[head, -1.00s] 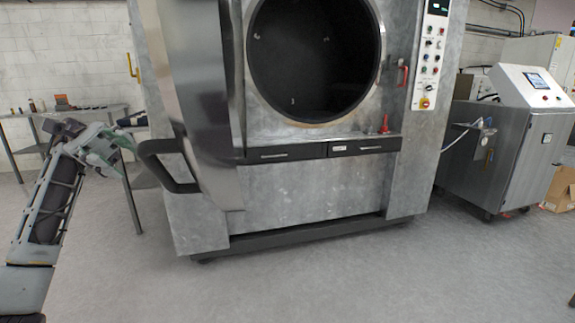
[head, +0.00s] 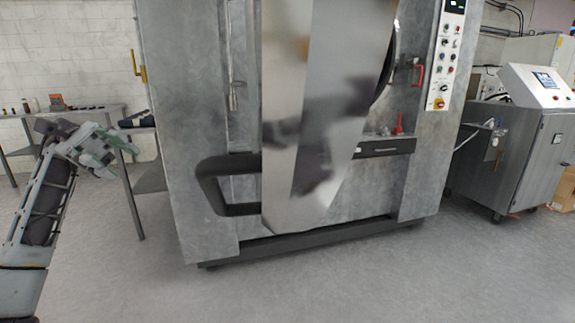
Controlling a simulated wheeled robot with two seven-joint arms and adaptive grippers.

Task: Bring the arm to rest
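My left arm comes in at the left edge. Its gripper (head: 122,147) is raised in front of the side table, to the left of the washer, and touches nothing that I can see. It looks small at this angle, and I cannot tell whether its fingers are apart. The washer (head: 195,110) is a large grey metal machine. Its shiny door (head: 320,90) stands partly open and covers most of the round opening. The door's black handle (head: 208,187) sticks out to the left, clear of my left gripper. My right gripper is not in view.
A side table (head: 75,115) with small items stands behind my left arm. A steel control cabinet (head: 500,150) on wheels stands at the right, with a cardboard box (head: 565,192) beside it. The grey floor (head: 350,285) in front is clear.

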